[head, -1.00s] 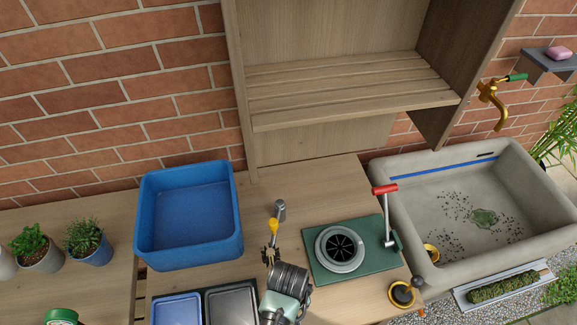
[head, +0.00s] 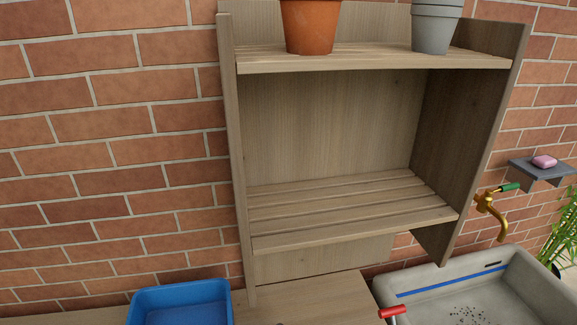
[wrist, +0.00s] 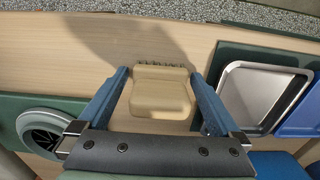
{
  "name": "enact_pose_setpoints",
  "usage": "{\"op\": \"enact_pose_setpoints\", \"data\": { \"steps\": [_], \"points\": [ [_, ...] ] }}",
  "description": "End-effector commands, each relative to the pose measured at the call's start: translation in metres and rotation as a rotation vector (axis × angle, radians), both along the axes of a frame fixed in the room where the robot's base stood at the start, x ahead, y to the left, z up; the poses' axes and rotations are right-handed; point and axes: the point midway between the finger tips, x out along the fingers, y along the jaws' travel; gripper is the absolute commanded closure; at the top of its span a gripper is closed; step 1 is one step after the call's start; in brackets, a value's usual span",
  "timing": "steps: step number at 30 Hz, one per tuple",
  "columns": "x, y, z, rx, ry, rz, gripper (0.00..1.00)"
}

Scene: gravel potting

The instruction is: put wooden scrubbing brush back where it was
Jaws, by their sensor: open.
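The wooden scrubbing brush (wrist: 160,100) shows in the wrist view as a pale wooden block with a row of dark bristles along its far edge. It is over the wooden bench top (wrist: 60,65); whether it rests on it is hard to tell. My gripper (wrist: 158,74) is open, with one blue finger on each side of the brush. Small gaps seem to show beside the block, but contact is unclear. Neither the brush nor my gripper shows in the head view.
A metal-rimmed tray (wrist: 232,95) lies close right of my gripper. A green plate with a round grey fitting (wrist: 42,128) is at left. Gravel (wrist: 190,14) borders the bench. A shelf (head: 350,235) with an empty slatted lower board, a blue basin (head: 180,292) and a sink (head: 480,284) stand around.

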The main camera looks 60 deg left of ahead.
Motion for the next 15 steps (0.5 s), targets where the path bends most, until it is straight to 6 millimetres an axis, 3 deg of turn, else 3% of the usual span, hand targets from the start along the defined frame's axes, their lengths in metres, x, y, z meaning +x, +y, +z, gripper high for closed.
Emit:
{"op": "enact_pose_setpoints", "data": {
  "steps": [7, 15],
  "points": [
    [0.000, 0.000, 0.017, 0.001, -0.001, 0.000, 0.00],
    [0.001, 0.000, 0.070, 0.002, -0.003, 0.000, 0.00]
  ]
}}
